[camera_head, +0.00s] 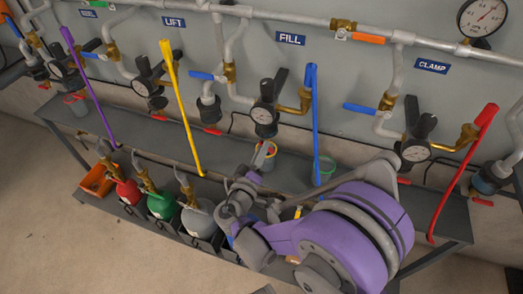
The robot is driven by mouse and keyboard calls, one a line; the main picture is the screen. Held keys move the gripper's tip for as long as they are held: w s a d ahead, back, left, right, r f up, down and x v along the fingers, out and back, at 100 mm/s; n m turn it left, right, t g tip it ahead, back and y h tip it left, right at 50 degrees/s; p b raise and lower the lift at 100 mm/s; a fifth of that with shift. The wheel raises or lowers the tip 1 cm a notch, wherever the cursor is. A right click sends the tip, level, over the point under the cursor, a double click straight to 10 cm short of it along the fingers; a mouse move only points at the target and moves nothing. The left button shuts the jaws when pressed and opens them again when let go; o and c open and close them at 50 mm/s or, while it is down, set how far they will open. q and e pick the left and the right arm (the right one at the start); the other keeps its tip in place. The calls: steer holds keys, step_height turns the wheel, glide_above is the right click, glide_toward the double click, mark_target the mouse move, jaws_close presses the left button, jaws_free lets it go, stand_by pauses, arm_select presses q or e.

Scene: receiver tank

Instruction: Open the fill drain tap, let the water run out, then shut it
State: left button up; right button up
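The fill station stands under the blue FILL label (290,39). Its dark regulator with a round gauge (263,115) hangs there, with a blue hose (315,105) on its right. My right gripper (263,151) is just below this gauge, at the place of the drain tap. The tap itself is hidden or too small to make out, so I cannot tell its position or whether it is gripped. A small cup (272,160) shows beside the fingertips; its contents and any running water cannot be made out. My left gripper is not in view.
A grey bench (185,135) runs along the wall. Yellow (184,112) and red (463,170) hoses stand on either side. A green cup (326,168) is on the bench. Red (129,191), green (161,205) and grey (198,221) bottles stand lower, in front of it. Floor at left is clear.

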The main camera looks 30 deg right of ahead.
jaws_close()
steer(key=m, duration=0.5)
steer(key=shift+f+p, duration=0.1)
steer(key=shift+p, duration=0.25)
steer(key=shift+o, duration=0.9)
jaws_free()
steer(key=shift+a, duration=0.1)
steer(key=v, duration=1)
steer(key=shift+s+a+p, duration=0.2)
steer(key=shift+s+p, duration=0.1)
steer(key=shift+p, duration=0.05)
